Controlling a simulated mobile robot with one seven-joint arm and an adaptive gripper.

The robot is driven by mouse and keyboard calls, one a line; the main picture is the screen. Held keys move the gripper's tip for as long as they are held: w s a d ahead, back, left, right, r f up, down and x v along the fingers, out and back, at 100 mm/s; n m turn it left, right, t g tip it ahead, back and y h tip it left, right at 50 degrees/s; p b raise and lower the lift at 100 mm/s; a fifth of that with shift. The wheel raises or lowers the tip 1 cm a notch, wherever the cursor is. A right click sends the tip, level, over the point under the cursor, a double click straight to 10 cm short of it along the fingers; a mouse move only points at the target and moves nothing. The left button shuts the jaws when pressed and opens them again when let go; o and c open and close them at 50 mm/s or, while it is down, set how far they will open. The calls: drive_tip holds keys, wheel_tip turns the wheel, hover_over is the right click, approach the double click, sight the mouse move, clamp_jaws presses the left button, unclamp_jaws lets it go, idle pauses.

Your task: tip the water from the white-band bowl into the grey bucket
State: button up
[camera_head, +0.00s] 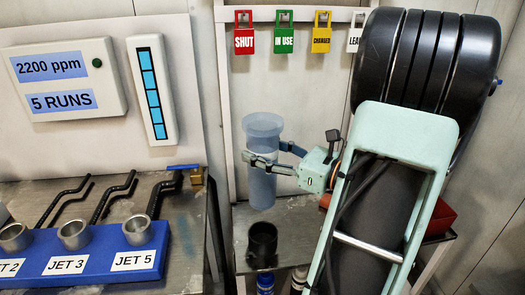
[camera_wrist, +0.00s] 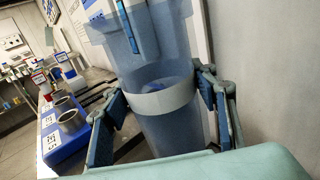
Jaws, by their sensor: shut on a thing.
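The white-band bowl (camera_head: 263,128) is a tall translucent blue cup with a wide rim. In the wrist view, its white band (camera_wrist: 165,101) runs round the middle. My gripper (camera_head: 272,164) is shut on the bowl, with one finger on each side of its body (camera_wrist: 160,112). The bowl is upright or nearly so, apparently held above the bench. A blue patch shows inside, but I cannot tell the water level. I cannot make out the grey bucket in either view.
A black cylindrical fitting (camera_head: 262,243) stands on the bench below the bowl. At left, a blue block (camera_head: 98,262) holds several metal cups, with bent black rods behind. Hanging tags (camera_head: 284,38) are on the wall frame. A red box (camera_head: 438,216) is at right behind my arm.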

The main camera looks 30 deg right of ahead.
sight(249, 120)
drive_tip(key=shift+r, duration=0.1)
drive_tip(key=c, duration=0.5)
drive_tip(key=shift+r+p, duration=3.45)
drive_tip(key=shift+r, duration=0.05)
